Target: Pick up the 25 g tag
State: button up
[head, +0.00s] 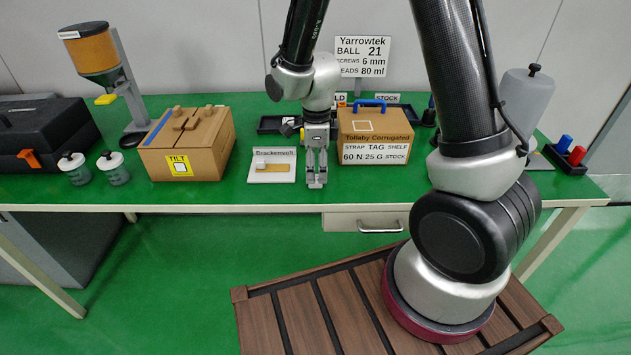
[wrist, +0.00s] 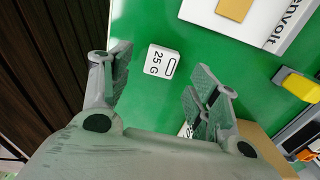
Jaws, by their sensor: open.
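The 25 g tag (wrist: 164,60) is a small white block marked "25 G" with a slot near one edge. It lies flat on the green bench top in the wrist view. My gripper (wrist: 150,78) is open, with one finger to each side of the tag in that picture; nothing is between the pads that I can see as held. In the head view my gripper (head: 317,184) points down near the bench's front edge, and I cannot make out the tag there. Another white piece (wrist: 185,130) is mostly hidden behind the right finger.
A white Brackenvolt board (head: 273,178) lies left of my gripper. A cardboard box (head: 375,136) labelled "STRAP TAG SHELF" stands close on the right. A larger box (head: 187,145) with a TILT label and two jars stand further left. The bench's front edge is close.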

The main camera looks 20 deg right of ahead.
aim_at(317, 178)
jog(key=f, duration=0.3)
jog(key=shift+d+f, duration=0.2)
jog(key=shift+f, duration=0.05)
jog(key=c, duration=0.9)
jog(key=shift+c, duration=0.2)
jog(key=shift+r, duration=0.1)
